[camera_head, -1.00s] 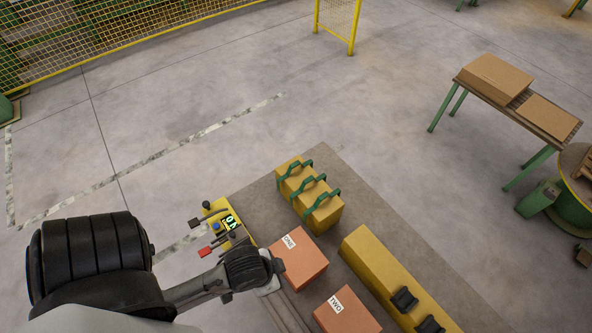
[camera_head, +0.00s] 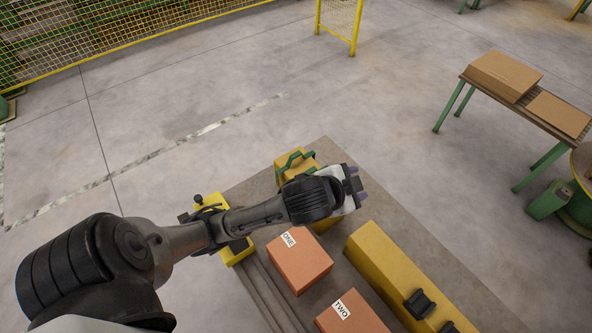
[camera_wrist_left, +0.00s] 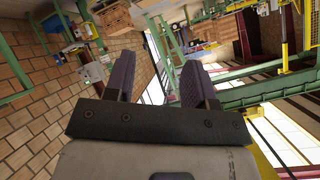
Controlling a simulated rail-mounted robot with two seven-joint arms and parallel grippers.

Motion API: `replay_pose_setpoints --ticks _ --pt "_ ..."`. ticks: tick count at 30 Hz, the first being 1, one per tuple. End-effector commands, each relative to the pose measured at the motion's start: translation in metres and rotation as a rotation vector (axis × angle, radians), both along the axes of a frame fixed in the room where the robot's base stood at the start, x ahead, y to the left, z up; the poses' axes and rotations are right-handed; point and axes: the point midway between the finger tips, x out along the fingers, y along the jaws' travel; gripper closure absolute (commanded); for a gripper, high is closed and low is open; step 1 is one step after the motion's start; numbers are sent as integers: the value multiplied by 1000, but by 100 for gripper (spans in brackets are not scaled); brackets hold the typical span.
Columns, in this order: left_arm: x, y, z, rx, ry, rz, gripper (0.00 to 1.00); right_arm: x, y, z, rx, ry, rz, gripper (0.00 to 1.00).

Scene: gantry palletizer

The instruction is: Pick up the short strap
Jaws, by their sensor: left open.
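Green straps (camera_head: 289,160) are looped over a yellow block (camera_head: 284,157) beyond the orange boxes. My left gripper (camera_head: 358,183) is over the right side of this block in the head view, and its wrist hides most of the block and the other straps. I cannot tell which strap is the short one. In the left wrist view the two dark purple fingers of my left gripper (camera_wrist_left: 157,80) stand apart with nothing between them. No strap shows in that view. My right gripper is in neither view.
Orange boxes marked ONE (camera_head: 301,262) and TWO (camera_head: 352,318) stand nearer. A long yellow block (camera_head: 375,255) with black holders (camera_head: 419,303) is at right. A yellow control box (camera_head: 236,252) lies partly under my arm. A table with cartons (camera_head: 505,74) stands far right; open floor lies beyond.

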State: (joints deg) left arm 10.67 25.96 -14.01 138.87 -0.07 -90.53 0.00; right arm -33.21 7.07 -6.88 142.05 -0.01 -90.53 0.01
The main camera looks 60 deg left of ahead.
Motion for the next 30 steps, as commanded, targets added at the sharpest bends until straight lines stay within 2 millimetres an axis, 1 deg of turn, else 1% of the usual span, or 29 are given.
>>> replay_pose_setpoints --ticks 1,2,3,5,8,9,11,12,15,18,20,21,23,26,27,29,30 --pt "18 10 2 65 -49 7 50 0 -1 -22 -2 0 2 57" --pt "28 17 8 103 -72 17 50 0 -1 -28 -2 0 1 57" --pt "40 27 16 158 -105 38 50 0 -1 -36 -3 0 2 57" --pt "58 46 31 247 -153 84 50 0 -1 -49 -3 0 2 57" --pt "86 83 63 412 -267 175 50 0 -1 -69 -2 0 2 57" --pt "97 99 80 488 -329 210 50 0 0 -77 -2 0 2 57" --pt "111 124 108 618 -435 256 50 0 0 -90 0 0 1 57" --pt "119 141 130 720 -513 280 50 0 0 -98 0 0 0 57" --pt "134 172 177 1000 -686 279 50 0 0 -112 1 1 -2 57" --pt "145 189 199 1257 -780 204 50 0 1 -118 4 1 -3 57" --pt "153 195 202 1400 -804 126 50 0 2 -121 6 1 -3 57" --pt "158 199 199 1493 -807 62 50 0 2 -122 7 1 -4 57" --pt "167 203 189 1621 -795 -54 50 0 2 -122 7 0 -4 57" --pt "183 211 154 1794 -728 -290 50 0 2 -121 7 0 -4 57" --pt "188 214 136 1848 -693 -394 50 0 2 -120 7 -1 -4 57" --pt "194 220 108 1915 -628 -557 50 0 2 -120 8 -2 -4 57" --pt "197 224 88 1950 -580 -668 50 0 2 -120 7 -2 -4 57"
